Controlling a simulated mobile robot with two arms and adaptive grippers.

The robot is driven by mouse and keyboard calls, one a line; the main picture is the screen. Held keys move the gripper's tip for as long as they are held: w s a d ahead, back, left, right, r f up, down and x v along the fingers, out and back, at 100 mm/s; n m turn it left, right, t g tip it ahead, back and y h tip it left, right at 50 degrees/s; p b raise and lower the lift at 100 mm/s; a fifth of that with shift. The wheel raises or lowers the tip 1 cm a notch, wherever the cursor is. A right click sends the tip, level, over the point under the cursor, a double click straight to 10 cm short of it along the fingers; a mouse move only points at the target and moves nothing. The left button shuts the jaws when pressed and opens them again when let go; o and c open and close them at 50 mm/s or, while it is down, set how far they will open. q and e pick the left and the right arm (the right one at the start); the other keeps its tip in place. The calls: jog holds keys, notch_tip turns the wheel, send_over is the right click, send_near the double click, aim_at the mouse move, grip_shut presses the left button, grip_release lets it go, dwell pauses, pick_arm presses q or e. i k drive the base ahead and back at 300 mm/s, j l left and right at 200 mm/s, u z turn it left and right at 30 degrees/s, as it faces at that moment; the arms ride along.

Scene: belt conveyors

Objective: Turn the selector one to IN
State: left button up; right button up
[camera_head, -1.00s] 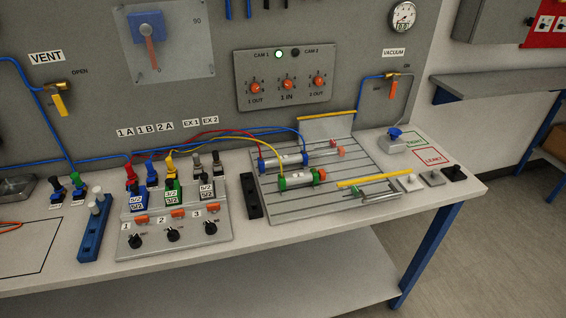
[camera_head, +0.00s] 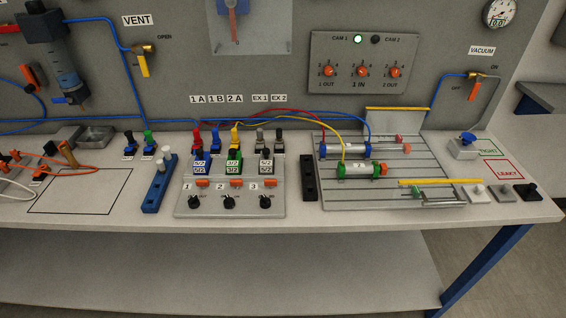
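Selector one is taken to be the black knob (camera_head: 194,201) under the label 1, at the left of the grey sloped control panel (camera_head: 230,210) on the bench. Small lettering beside it is too small to read surely, and its pointer direction is unclear. Two similar black knobs, one under 2 (camera_head: 236,201) and one under 3 (camera_head: 266,201), sit to its right. An orange part (camera_head: 203,183) sits above the first knob. Neither gripper is in view, and nothing covers the knobs.
A blue rack (camera_head: 153,196) stands left of the panel and a black block (camera_head: 308,178) right of it. Further right is a slotted plate (camera_head: 400,155) with two cylinders. Hoses arch behind the panel. The bench's front strip (camera_head: 300,217) is clear.

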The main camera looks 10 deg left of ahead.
aim_at(193, 203)
jog(key=u, duration=0.85)
jog(key=i+j+z, duration=0.15)
jog(key=j, duration=0.15)
jog(key=j+z, duration=0.2)
jog(key=i+j, duration=0.05)
